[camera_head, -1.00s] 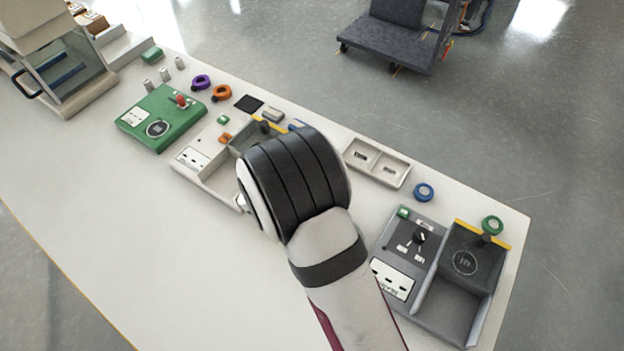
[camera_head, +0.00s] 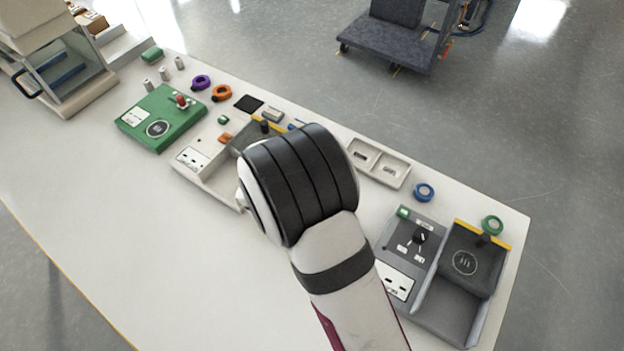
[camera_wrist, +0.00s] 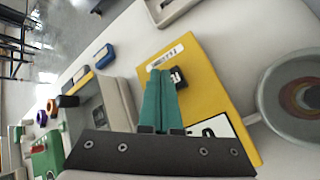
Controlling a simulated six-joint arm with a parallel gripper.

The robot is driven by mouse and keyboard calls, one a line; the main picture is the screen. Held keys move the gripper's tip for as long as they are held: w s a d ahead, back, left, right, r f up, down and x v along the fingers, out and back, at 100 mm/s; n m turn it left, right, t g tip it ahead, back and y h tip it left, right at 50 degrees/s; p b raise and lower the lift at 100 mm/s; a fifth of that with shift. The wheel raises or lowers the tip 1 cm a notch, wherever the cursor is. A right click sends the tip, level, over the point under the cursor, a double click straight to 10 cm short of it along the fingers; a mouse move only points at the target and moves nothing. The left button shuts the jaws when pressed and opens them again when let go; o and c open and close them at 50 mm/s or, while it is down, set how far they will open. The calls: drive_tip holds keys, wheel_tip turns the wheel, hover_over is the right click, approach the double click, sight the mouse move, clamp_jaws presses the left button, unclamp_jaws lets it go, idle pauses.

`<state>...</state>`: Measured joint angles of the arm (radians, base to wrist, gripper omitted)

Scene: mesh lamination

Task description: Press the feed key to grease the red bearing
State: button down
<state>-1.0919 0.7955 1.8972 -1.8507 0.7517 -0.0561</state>
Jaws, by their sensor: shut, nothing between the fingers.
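In the wrist view my gripper (camera_wrist: 161,75) has its teal fingers pressed together, with nothing between them. The fingers are over a yellow device (camera_wrist: 205,70) with a barcode label. A small black part (camera_wrist: 178,77), perhaps the feed key, shows just right of the fingertips and is partly covered. I cannot tell whether the fingers touch it. A grey round cup (camera_wrist: 268,95) stands beside the device at the right. Reddish-orange rings (camera_wrist: 308,96) show inside it, possibly the red bearing. In the head view my wrist hides the yellow device and my gripper.
A grey and beige station (camera_head: 190,180) and a green station (camera_head: 140,132) lie to the left. A grey station (camera_head: 415,235) stands at the right, and a two-pocket tray (camera_head: 402,184) lies at the back. The table's left front is clear.

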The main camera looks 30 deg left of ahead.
drive_tip(key=shift+r, duration=2.55)
drive_tip(key=shift+d, duration=0.1)
drive_tip(key=d+r+m+g+h, duration=0.1)
drive_tip(key=d+r+m+h, duration=0.15)
drive_tip(key=d+m, duration=0.4)
drive_tip(key=w+d+r+m+g+h, duration=0.1)
drive_tip(key=d+r+m, duration=0.2)
drive_tip(key=d, duration=0.7)
drive_tip(key=d+r+m+g+h, duration=0.1)
drive_tip(key=d+r+m+h, duration=0.15)
drive_tip(key=d+m, duration=0.4)
drive_tip(key=s+d+r+m+g+y, duration=0.25)
drive_tip(key=s+d+m+g, duration=0.25)
drive_tip(key=s+d+m, duration=0.55)
drive_tip(key=s+a+m+g+y, duration=0.1)
drive_tip(key=s+m+y, duration=0.3)
drive_tip(key=s+m, duration=0.3)
drive_tip(key=s+r, duration=0.1)
drive_tip(key=s, duration=0.3)
drive_tip(key=shift+s+a, duration=0.2)
drive_tip(key=shift+a, duration=0.05)
